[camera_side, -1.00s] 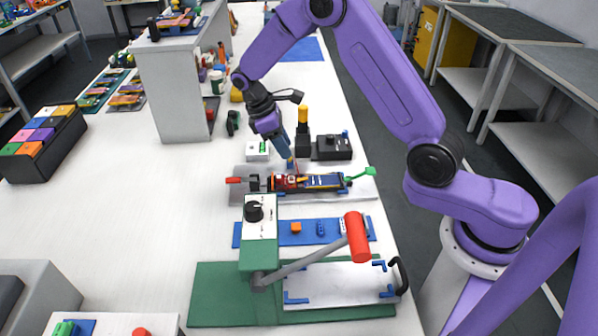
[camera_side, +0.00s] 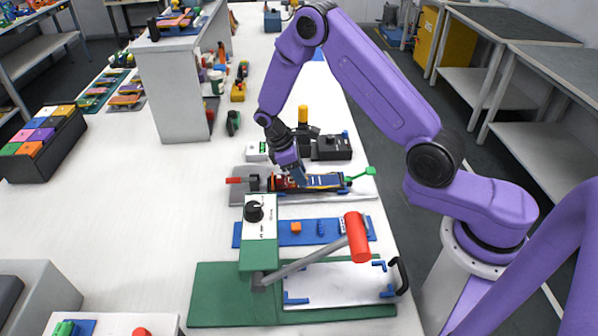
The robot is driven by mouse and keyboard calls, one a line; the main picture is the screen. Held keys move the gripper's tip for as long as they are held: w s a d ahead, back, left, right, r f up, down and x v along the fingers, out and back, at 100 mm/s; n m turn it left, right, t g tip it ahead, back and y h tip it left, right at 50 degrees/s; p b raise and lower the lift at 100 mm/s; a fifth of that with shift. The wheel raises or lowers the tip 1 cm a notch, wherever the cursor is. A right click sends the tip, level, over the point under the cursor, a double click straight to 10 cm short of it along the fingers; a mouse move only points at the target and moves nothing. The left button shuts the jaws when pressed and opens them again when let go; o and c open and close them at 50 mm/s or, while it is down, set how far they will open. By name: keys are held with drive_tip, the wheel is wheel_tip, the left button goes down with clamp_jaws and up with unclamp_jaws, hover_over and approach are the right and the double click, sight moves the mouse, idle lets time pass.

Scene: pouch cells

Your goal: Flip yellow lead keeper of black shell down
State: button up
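The black shell (camera_side: 325,190) lies on a grey plate (camera_side: 245,197) in the middle of the table. It holds a blue part with yellow marks (camera_side: 325,181), and a red and orange part shows at its left end. My gripper (camera_side: 302,183) points down at the shell's left-middle part, its tips at or just above it. I cannot tell whether they touch. The yellow lead keeper cannot be made out apart from the gripper, which covers that area. The finger gap is too small to see.
A red-handled clamp (camera_side: 240,181) is left of the shell and a green lever (camera_side: 362,173) is right. In front are a blue strip (camera_side: 270,233) and a green press with a red handle (camera_side: 357,237).

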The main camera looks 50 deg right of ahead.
clamp_jaws()
drive_tip(key=shift+s+d+f+t+y, duration=0.1)
drive_tip(key=shift+s+d+t+y, duration=0.05)
drive_tip(key=shift+t+y, duration=0.4)
drive_tip(key=shift+s+d+t+y, duration=0.1)
drive_tip(key=shift+s+t+y, duration=0.05)
drive_tip(key=shift+t+y, duration=0.4)
unclamp_jaws()
